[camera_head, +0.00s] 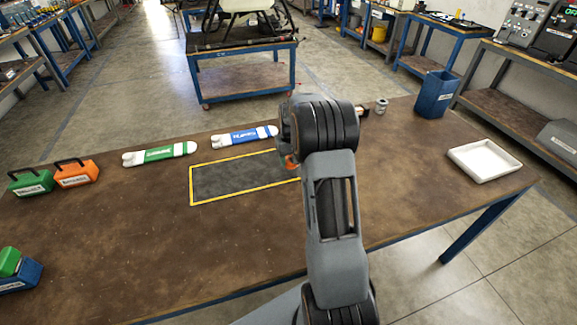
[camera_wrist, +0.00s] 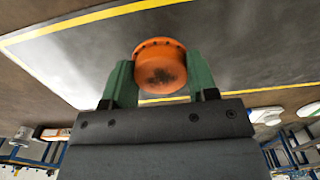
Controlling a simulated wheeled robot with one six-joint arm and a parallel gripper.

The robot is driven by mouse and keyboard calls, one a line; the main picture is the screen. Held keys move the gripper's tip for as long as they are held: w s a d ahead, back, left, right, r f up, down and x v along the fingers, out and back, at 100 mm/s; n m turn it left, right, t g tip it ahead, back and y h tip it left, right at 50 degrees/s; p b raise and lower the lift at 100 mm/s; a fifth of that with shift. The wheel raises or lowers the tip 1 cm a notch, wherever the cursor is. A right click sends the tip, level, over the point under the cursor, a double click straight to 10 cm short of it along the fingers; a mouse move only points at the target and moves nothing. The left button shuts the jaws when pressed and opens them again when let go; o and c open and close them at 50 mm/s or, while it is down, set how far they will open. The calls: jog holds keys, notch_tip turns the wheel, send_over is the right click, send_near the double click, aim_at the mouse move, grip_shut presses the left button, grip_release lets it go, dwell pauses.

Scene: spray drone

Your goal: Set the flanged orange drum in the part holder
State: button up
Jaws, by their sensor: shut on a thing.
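My gripper (camera_wrist: 160,78) is shut on the flanged orange drum (camera_wrist: 161,62), with one green finger on each side of it. The drum's round face, with a bolt-like ring around its rim and a dark smudge, shows in the wrist view. In the head view my arm hides most of the gripper, and only a small orange bit of the drum (camera_head: 291,162) shows at its left edge. The drum is over or near the right part of the yellow-edged dark mat (camera_head: 235,178). I cannot make out the part holder for certain; my arm covers part of the table.
Green (camera_head: 160,153) and blue (camera_head: 248,136) packs lie behind the mat. A green case (camera_head: 31,182) and an orange case (camera_head: 76,173) stand left. A small grey can (camera_head: 381,106), a blue bin (camera_head: 435,94) and a white tray (camera_head: 484,160) are right.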

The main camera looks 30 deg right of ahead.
aim_at(289, 171)
jog(key=shift+w+a+f, duration=0.15)
jog(key=shift+a+f, duration=0.05)
jog(key=shift+f, duration=0.1)
jog(key=shift+w+f, duration=0.15)
jog(key=shift+f, duration=1.5)
jog(key=o, duration=0.9)
jog(key=shift+f, duration=0.1)
